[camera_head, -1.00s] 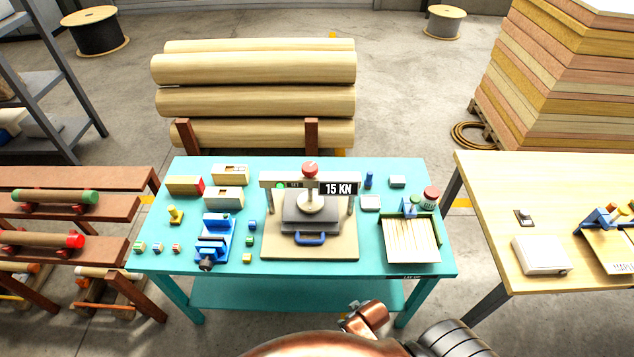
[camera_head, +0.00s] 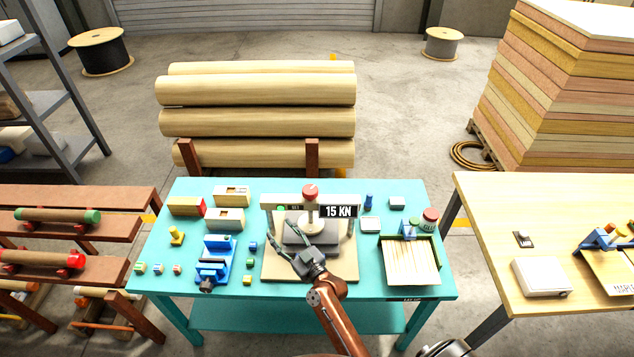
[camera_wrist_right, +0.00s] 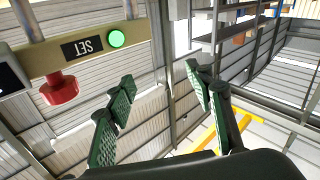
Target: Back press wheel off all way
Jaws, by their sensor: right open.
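The press (camera_head: 350,245) stands on a tan base on the teal table, with a pale crossbar and a display reading 15 KN. The red press wheel (camera_head: 310,191) sits on top of the crossbar. The wheel also shows upside down at the left of the right wrist view (camera_wrist_right: 58,88). A pale round part and a dark plate lie below it. My right gripper (camera_head: 283,233) is open and empty in front of the press, lower than the wheel and apart from it. Its green-padded fingers (camera_wrist_right: 160,78) spread in the wrist view. My left gripper is not in view.
A blue vise (camera_head: 214,262) and small cubes stand left of the press. A tray of pale strips (camera_head: 412,262) and a red-capped jar (camera_head: 430,218) stand to the right. A green light (camera_wrist_right: 117,38) glows beside a SET label.

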